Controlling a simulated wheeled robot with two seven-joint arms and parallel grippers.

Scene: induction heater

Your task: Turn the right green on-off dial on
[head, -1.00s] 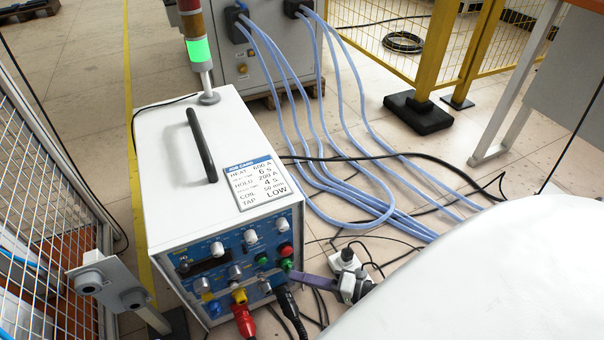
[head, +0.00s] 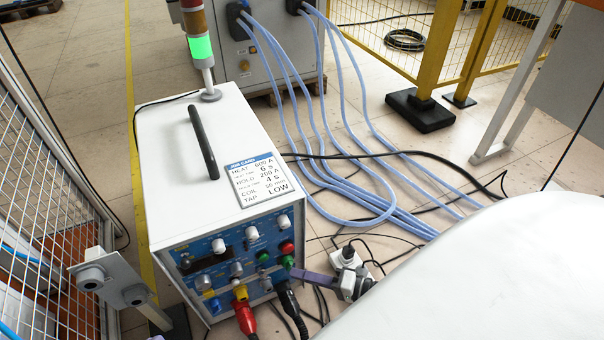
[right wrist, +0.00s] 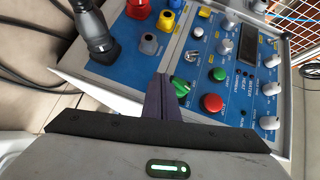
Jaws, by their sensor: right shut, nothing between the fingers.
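The right green on-off dial (head: 288,262) is on the lower right of the blue front panel, below a red button (head: 286,247). The right wrist view shows the dial (right wrist: 180,86) with its raised grip slanted. My right gripper (head: 293,273) is shut and empty, its dark purple fingers reaching from the right to the dial's edge. In the right wrist view its fingertips (right wrist: 160,80) lie right beside the dial; I cannot tell whether they touch. A green button (right wrist: 218,74) and the red button (right wrist: 212,103) are clear of the fingers. My left gripper is not in view.
The white heater case (head: 215,150) carries a label and handle. Red (head: 245,318) and black plugs stick out below the panel. Blue hoses (head: 350,200) and black cables lie on the floor to the right.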

